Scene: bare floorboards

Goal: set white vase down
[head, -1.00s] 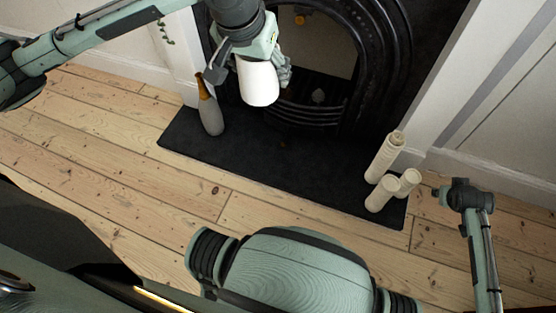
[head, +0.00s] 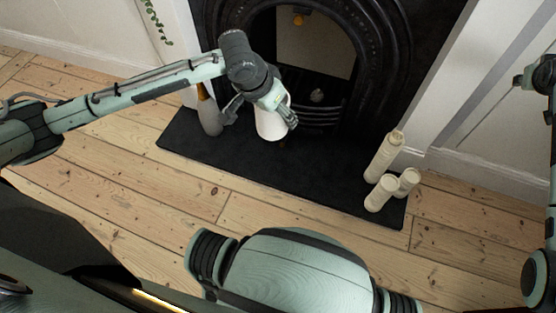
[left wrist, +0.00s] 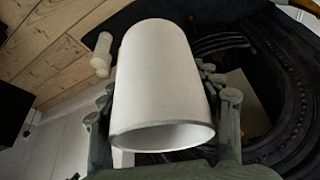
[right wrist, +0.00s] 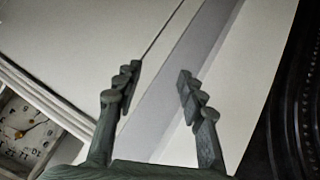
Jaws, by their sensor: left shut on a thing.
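The white vase (head: 270,124) is a plain tapered white cylinder. My left gripper (head: 262,105) is shut on it, over the black hearth slab (head: 290,170) in front of the fireplace. I cannot tell whether its base touches the slab. In the left wrist view the vase (left wrist: 162,80) sits between both fingers (left wrist: 165,110), with its open rim towards the camera. My right gripper shows in the right wrist view (right wrist: 157,95), its fingers apart and nothing between them.
A grey bottle (head: 208,115) with a brown neck stands on the slab just left of the vase. Several cream candles (head: 385,170) stand at the slab's right end. The black fireplace (head: 372,60) is behind. The slab's middle is clear. A clock (right wrist: 25,130) shows in the right wrist view.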

